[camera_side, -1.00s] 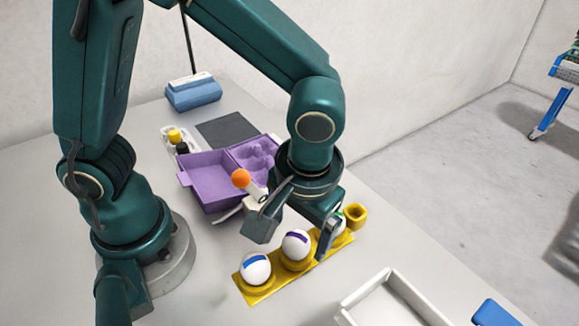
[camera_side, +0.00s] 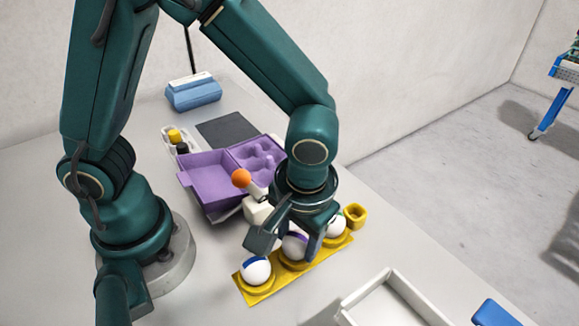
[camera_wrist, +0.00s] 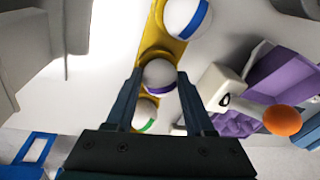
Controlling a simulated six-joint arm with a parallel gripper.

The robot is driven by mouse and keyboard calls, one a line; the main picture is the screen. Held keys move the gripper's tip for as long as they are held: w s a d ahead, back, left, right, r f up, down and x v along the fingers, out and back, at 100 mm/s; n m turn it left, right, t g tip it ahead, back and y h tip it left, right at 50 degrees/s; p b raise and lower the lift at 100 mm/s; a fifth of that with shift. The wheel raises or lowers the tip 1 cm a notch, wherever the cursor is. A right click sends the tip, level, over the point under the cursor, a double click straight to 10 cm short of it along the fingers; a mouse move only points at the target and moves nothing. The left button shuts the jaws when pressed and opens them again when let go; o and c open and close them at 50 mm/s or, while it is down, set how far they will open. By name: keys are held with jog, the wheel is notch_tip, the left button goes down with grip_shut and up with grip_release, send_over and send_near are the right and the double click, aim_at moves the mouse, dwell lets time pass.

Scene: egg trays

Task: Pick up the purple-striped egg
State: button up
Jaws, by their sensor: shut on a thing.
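The purple-striped egg (camera_side: 294,246) is a white egg in the middle cup of the yellow tray (camera_side: 318,262). My gripper (camera_side: 284,246) is down around it, one finger on each side, and is shut on it. In the wrist view the purple-striped egg (camera_wrist: 159,79) shows between the two fingers of my gripper (camera_wrist: 160,95). The egg still appears to sit in its cup. The blue-striped egg (camera_side: 256,270) is in the near-left cup, and the green-striped egg (camera_side: 336,225) is in the far-right cup.
An open purple egg box (camera_side: 207,180) lies behind the tray. A white object with an orange ball (camera_side: 241,178) stands close to my gripper. A yellow ring (camera_side: 355,215) lies past the tray's far end. A white bin (camera_side: 390,300) stands at front right.

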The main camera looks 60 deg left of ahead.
aim_at(298, 236)
notch_tip(298, 236, up, 10)
jog(key=shift+f, duration=0.25)
jog(key=shift+r+n, duration=0.4)
jog(key=shift+n, duration=0.6)
jog(key=shift+d+r+n+g, duration=0.2)
jog(key=shift+n+g, duration=0.1)
jog(key=shift+n, duration=0.5)
jog(key=w+a+f+n+g+h, duration=0.1)
jog(key=w+a+n, duration=0.4)
jog(key=a+n, duration=0.55)
jog(key=w+a+f+n+g+h, duration=0.15)
jog(key=w+a+n, duration=0.45)
jog(key=n, duration=0.7)
jog(key=shift+t, duration=0.35)
jog(key=shift+s+a+f, duration=0.15)
jog(key=shift+s+f, duration=0.05)
jog(key=shift+f, duration=1.05)
jog(key=shift+s+a+f, duration=0.2)
jog(key=shift+f, duration=1)
jog(key=shift+s+a+f, duration=0.15)
jog(key=shift+s+f, duration=0.05)
jog(key=shift+f, duration=1.05)
jog(key=shift+f, duration=0.15)
